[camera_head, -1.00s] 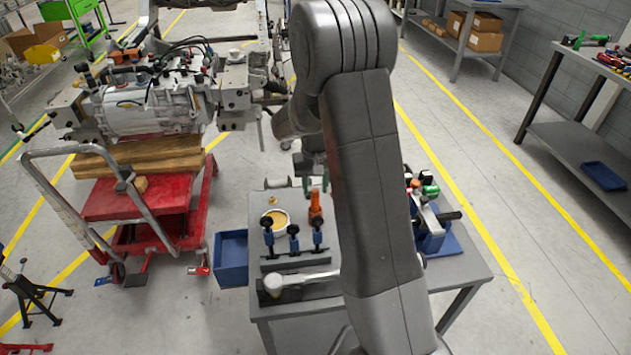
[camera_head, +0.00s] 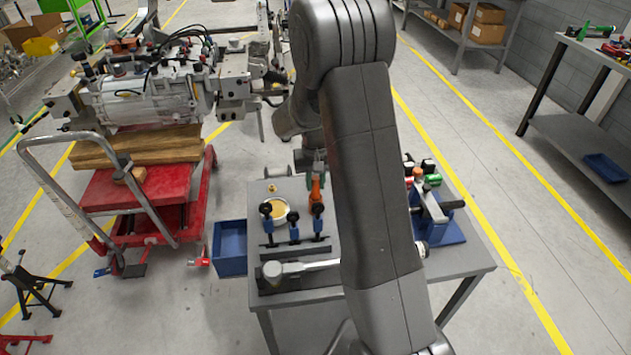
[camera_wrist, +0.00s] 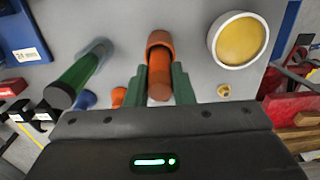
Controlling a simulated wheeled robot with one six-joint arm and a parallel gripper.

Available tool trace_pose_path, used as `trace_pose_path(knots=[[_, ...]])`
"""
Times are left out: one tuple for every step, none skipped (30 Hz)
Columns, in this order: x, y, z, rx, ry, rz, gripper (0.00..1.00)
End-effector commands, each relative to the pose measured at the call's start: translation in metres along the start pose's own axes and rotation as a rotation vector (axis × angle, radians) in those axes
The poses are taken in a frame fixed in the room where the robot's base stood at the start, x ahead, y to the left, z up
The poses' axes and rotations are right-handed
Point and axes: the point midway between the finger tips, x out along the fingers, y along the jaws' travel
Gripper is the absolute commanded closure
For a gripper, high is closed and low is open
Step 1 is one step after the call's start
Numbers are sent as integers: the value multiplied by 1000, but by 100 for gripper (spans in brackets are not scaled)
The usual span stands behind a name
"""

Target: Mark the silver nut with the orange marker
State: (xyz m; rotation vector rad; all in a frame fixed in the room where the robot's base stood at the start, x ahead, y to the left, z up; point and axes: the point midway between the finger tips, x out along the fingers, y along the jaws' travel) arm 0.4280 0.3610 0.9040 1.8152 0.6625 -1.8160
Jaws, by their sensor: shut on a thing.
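The orange marker (camera_wrist: 159,78) is between the two green fingers of my gripper (camera_wrist: 161,75) in the wrist view. My gripper is shut on it. In the head view, the orange marker (camera_head: 316,190) shows just below my gripper (camera_head: 312,170), over the far part of the grey table, partly hidden by my arm. I cannot make out a silver nut. A small brass-coloured piece (camera_wrist: 224,90) lies on the table beside the bowl, and it also shows in the head view (camera_head: 272,188).
A white bowl with yellow contents (camera_wrist: 238,40) stands close by. A green cylinder (camera_wrist: 76,78) is on the other side of my gripper. Blue clamps (camera_head: 293,229), a mallet (camera_head: 300,266) and a blue vise (camera_head: 440,230) stand on the table (camera_head: 330,290). A blue bin (camera_head: 230,249) is beside it.

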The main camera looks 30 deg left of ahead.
Motion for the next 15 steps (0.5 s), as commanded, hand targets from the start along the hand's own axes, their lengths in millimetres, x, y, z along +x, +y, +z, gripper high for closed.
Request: trace_pose_path(knots=[[-3,0,0,0,1,0,100],[-4,0,0,0,1,0,100],[-7,0,0,0,1,0,100],[-9,0,0,0,1,0,100],[-12,0,0,0,1,0,100],[-15,0,0,0,1,0,100],[-18,0,0,0,1,0,100],[-20,0,0,0,1,0,100],[-23,0,0,0,1,0,100],[-26,0,0,0,1,0,100],[-28,0,0,0,1,0,100],[-31,0,0,0,1,0,100],[-34,0,0,0,1,0,100],[-36,0,0,0,1,0,100],[-40,0,0,0,1,0,100]])
